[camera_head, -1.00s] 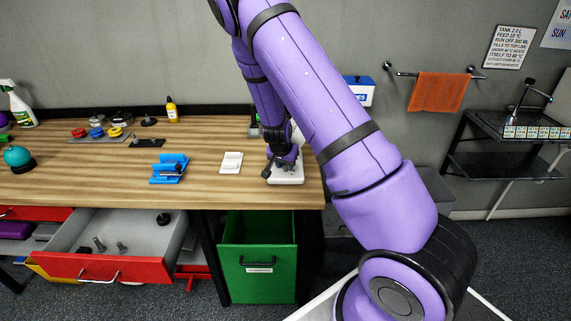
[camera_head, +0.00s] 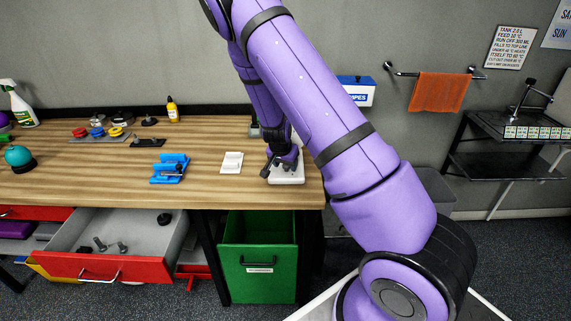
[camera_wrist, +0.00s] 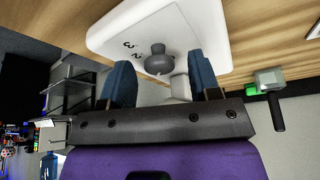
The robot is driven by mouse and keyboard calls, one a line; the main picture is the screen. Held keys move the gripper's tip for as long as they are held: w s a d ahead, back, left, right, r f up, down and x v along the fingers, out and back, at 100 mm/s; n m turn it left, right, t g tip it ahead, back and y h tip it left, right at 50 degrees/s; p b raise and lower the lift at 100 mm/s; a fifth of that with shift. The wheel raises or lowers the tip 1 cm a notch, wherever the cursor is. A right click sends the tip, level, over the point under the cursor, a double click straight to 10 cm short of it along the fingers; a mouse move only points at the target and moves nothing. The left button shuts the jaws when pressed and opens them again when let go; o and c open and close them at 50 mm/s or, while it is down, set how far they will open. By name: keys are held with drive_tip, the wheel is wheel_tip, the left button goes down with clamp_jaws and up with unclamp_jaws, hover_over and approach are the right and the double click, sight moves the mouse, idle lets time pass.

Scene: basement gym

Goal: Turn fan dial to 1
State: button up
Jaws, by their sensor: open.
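The fan's white base (camera_head: 288,181) stands at the right front end of the wooden bench. In the wrist view, the white base (camera_wrist: 118,37) carries a grey round dial (camera_wrist: 158,62). The printed numbers 3 and 2 show beside the dial; I cannot see a 1. My gripper (camera_wrist: 162,80) is open, with one blue finger on each side of the dial's near area. I cannot tell whether either finger touches the dial. In the head view my gripper (camera_head: 283,162) is over the base, and my arm hides most of the fan.
A white holder (camera_head: 232,163) and a blue holder (camera_head: 169,169) stand left of the fan on the bench (camera_head: 205,193). An open red drawer (camera_head: 100,267) and a green bin (camera_head: 258,265) are below. A grey and green object (camera_wrist: 268,84) is near the gripper's right side.

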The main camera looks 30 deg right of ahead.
drive_tip(key=shift+r, duration=0.1)
drive_tip(key=v, duration=1)
drive_tip(key=shift+r, duration=0.3)
drive_tip(key=shift+a, duration=0.15)
drive_tip(key=s+a+r+n+y, duration=0.2)
drive_tip(key=s+a+r, duration=0.1)
drive_tip(key=s+r, duration=0.3)
drive_tip(key=s+a+r+n+t+y, duration=0.1)
drive_tip(key=s+a+r+n+y, duration=0.15)
drive_tip(key=r, duration=0.45)
drive_tip(key=s+a+r+n+y, duration=0.1)
drive_tip(key=s+a+r+n, duration=0.1)
drive_tip(key=s+a+r, duration=0.35)
drive_tip(key=s+r+n+h, duration=0.1)
drive_tip(key=s+r+n, duration=0.1)
drive_tip(key=s+r, duration=0.3)
drive_tip(key=s+r+n+t, duration=0.1)
drive_tip(key=s+r+n, duration=0.2)
drive_tip(key=s, duration=1)
wheel_tip(320, 180, up, 2)
drive_tip(key=shift+s+a+r+t+h, duration=0.1)
drive_tip(key=shift+s+a+t+h, duration=0.2)
drive_tip(key=shift+a, duration=0.2)
